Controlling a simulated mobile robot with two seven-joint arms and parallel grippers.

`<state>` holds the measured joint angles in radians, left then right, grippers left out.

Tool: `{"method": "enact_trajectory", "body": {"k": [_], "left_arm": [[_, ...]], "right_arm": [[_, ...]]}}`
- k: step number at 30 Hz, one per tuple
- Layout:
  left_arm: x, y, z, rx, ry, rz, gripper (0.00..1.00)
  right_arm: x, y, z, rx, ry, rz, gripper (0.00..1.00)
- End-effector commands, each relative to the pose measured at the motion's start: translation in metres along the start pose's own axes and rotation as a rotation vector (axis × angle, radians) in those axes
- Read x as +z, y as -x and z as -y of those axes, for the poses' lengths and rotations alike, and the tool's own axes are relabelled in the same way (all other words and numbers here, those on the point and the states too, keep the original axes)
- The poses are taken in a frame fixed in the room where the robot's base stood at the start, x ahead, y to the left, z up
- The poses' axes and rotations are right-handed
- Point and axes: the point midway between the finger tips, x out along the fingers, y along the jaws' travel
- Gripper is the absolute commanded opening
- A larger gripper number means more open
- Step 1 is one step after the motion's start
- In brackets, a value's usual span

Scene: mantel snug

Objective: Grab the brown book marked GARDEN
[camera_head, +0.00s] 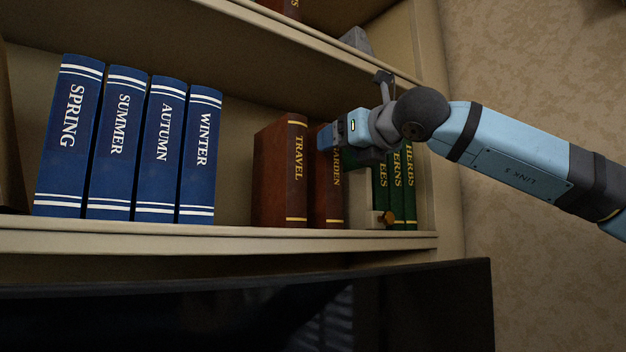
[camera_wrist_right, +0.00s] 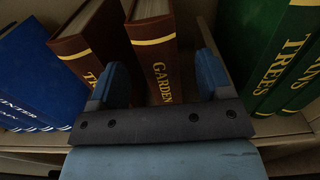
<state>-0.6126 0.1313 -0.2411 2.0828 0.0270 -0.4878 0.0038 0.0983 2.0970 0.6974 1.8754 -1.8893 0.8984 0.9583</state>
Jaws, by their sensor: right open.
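The brown book marked GARDEN (camera_head: 329,197) stands upright on the shelf, just right of the brown TRAVEL book (camera_head: 283,180). My right gripper (camera_head: 328,137) is at its upper spine and hides part of the title in the head view. In the right wrist view the GARDEN book (camera_wrist_right: 154,55) stands between the two open fingers of my right gripper (camera_wrist_right: 165,80). The left finger is at the gap between TRAVEL (camera_wrist_right: 88,45) and GARDEN; the right finger is on the free side. I cannot tell whether either finger touches the book. My left gripper is not in view.
Green books (camera_head: 397,190), with TREES (camera_wrist_right: 285,55) nearest, stand to the right beyond a gap. Several blue season books (camera_head: 128,145) stand at the left. The shelf board (camera_head: 220,240) runs below, a dark screen (camera_head: 250,310) stands beneath it, and another shelf is above.

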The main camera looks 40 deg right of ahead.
Motion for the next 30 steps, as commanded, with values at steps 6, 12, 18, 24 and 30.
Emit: {"method": "enact_trajectory", "body": {"k": [6,12,18,24,30], "left_arm": [[-0.004,0.001,-0.001,-0.001,0.006,-0.001,0.43],[-0.011,0.004,-0.002,-0.001,0.017,-0.002,0.43],[-0.011,0.003,-0.002,-0.002,0.025,-0.001,0.43],[-0.011,0.003,-0.002,-0.003,0.025,0.000,0.43],[-0.010,0.003,0.000,-0.003,0.018,0.001,0.43]], "right_arm": [[0.002,-0.016,-0.001,0.000,0.000,-0.001,0.72],[0.003,-0.045,-0.002,0.000,0.000,-0.002,0.72],[0.002,-0.059,-0.003,0.001,-0.001,0.001,0.72],[0.002,-0.058,-0.003,0.001,-0.001,0.002,0.70],[0.002,-0.058,-0.003,0.001,-0.001,0.001,0.24]]}}
